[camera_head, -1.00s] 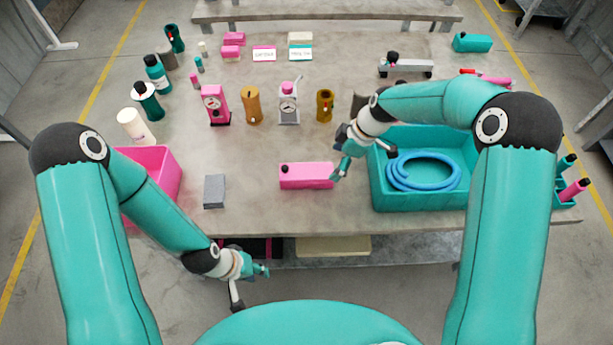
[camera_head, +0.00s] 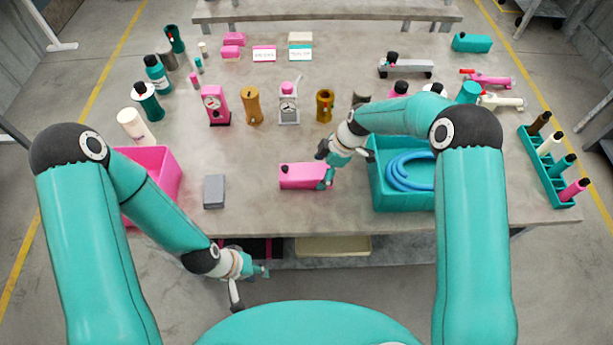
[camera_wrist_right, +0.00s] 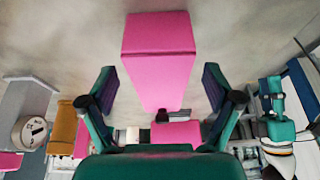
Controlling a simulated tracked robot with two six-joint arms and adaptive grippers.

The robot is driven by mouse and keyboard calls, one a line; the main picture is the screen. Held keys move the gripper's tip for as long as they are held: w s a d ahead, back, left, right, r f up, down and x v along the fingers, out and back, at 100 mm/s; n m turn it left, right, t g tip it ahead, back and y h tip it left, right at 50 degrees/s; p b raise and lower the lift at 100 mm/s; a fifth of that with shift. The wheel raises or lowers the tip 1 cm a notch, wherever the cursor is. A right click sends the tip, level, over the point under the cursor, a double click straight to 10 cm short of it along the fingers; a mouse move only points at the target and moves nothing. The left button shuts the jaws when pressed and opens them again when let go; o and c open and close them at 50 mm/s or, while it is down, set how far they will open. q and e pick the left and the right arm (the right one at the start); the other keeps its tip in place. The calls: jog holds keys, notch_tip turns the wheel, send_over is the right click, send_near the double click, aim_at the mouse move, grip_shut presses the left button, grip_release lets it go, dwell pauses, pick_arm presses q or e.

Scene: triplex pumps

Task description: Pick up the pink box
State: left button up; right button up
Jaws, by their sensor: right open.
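The pink box (camera_head: 303,176) lies on the table at its front middle, a long block with a small dark knob near its left end. It also shows in the right wrist view (camera_wrist_right: 160,65), between the two spread fingers. My right gripper (camera_head: 328,168) is open at the right end of the box; the wrist view shows its fingers (camera_wrist_right: 158,92) apart on either side, with gaps to the box. Whether it touches the box in the head view I cannot tell. My left gripper (camera_head: 252,284) hangs in front of the table's front edge, away from the box.
A teal bin (camera_head: 402,205) with a blue hose (camera_head: 408,172) stands right of the box. A grey block (camera_head: 214,191) and a pink bin (camera_head: 165,175) are to the left. Pumps and bottles stand behind. The table between the grey block and the box is clear.

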aim_at(317, 170)
jog(key=shift+x, duration=1.35)
jog(key=c, duration=1.5)
notch_tip(317, 170, up, 10)
jog(key=shift+r, duration=0.1)
jog(key=shift+f, duration=0.25)
jog(key=shift+f+b, duration=4.75)
jog(key=shift+f, duration=0.1)
